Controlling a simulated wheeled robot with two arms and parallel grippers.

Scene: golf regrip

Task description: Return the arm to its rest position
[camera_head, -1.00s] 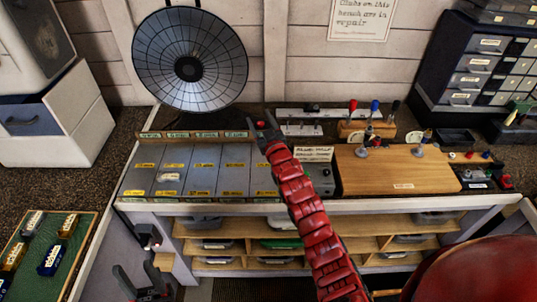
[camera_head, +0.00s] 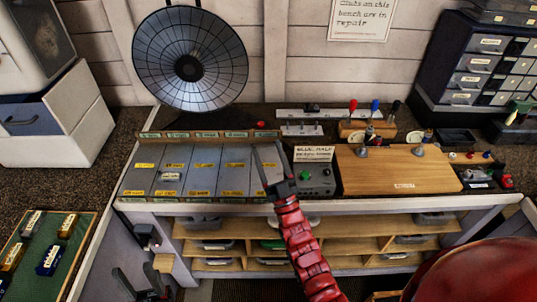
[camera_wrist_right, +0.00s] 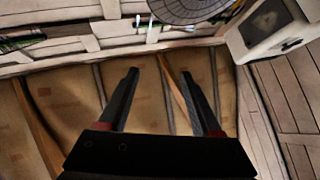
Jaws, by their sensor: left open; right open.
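My right gripper (camera_head: 268,148), on the red segmented arm, is open and empty over the bench's labelled grey panels, left of the grey control box (camera_head: 314,178). In the right wrist view its two dark fingers (camera_wrist_right: 160,74) stand apart with nothing between them. My left gripper (camera_head: 135,270) is low at the bottom left, in front of the bench, open and empty. A small red object (camera_head: 261,124) sits at the bench's back, just beyond the right fingertips and apart from them.
The bench carries a wooden board (camera_head: 395,170) and a rack of coloured-handled tools (camera_head: 366,128). A round dark dish (camera_head: 190,58) stands behind. A drawer cabinet (camera_head: 484,68) is at right, and a green tray (camera_head: 58,225) at left. Shelves with bins lie below the bench top.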

